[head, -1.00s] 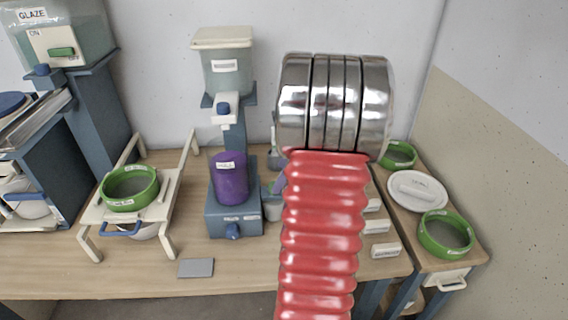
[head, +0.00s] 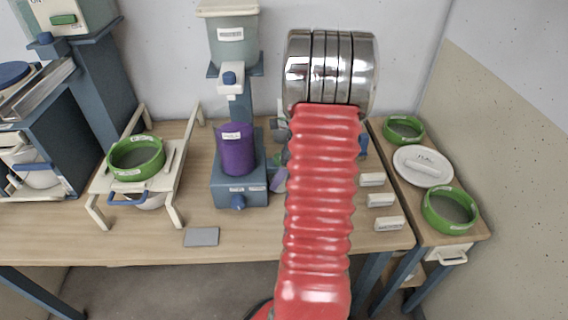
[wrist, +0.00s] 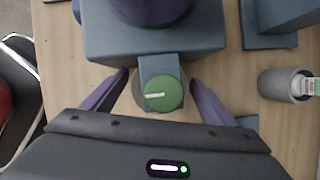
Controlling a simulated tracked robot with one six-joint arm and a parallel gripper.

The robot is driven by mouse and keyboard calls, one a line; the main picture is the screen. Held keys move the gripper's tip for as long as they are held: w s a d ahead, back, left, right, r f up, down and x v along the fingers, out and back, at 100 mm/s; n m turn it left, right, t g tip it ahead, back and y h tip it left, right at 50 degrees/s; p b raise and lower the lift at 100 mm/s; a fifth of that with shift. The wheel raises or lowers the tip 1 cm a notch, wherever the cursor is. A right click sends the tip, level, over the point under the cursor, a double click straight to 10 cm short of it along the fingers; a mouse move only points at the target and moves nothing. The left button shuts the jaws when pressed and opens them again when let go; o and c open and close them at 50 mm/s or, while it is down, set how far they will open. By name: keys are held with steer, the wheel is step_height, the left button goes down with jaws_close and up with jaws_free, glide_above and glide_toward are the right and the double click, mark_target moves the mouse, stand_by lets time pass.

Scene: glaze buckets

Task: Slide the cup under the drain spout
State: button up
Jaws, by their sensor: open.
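The purple pot (head: 237,152) stands on a blue-grey base (head: 232,190); both also show at the top of the wrist view. The drain spout (wrist: 148,65) juts from the base's side toward my gripper, with a round green knob (wrist: 163,94) on it. A pale round rim, apparently the cup (wrist: 138,101), shows partly beneath the spout and knob, which hide most of it. My gripper (wrist: 158,78) is open, with one purple finger on each side of the cup and spout. I cannot tell whether the fingers touch it. In the head view, my arm hides most of this.
A grey container (wrist: 286,87) with something standing in it is right of my gripper. Another blue-grey block (wrist: 270,38) is at upper right. White label blocks (head: 381,200) line the bench's right side. A flat grey tile (head: 202,237) lies near the front edge.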

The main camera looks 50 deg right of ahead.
steer(key=shift+c, duration=0.6)
steer(key=c, duration=0.9)
steer(key=o, duration=1)
steer(key=shift+v, duration=3.7)
